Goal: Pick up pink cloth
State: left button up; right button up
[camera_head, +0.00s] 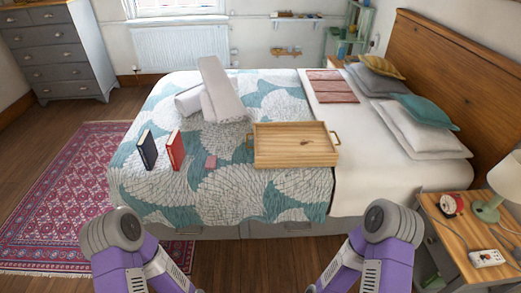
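A larger dusty-pink, flat, striped or folded cloth-like piece (331,86) lies on the white sheet near the pillows, at the far side of the bed. Nothing covers either one. Only my two arms show, at the bottom edge, in front of the bed. Both my grippers are out of the picture, below its edge.
The bed (240,188) stands ahead of me. A dark book (147,150) and a red book (175,150) stand upright on it, with white rolls (221,92) behind. A nightstand (462,232) with a lamp is at right. A rug (70,190) covers the floor at left.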

aim_at(211, 164)
jog(key=u, duration=1.6)
jog(key=i, duration=1.3)
jog(key=z, duration=1.05)
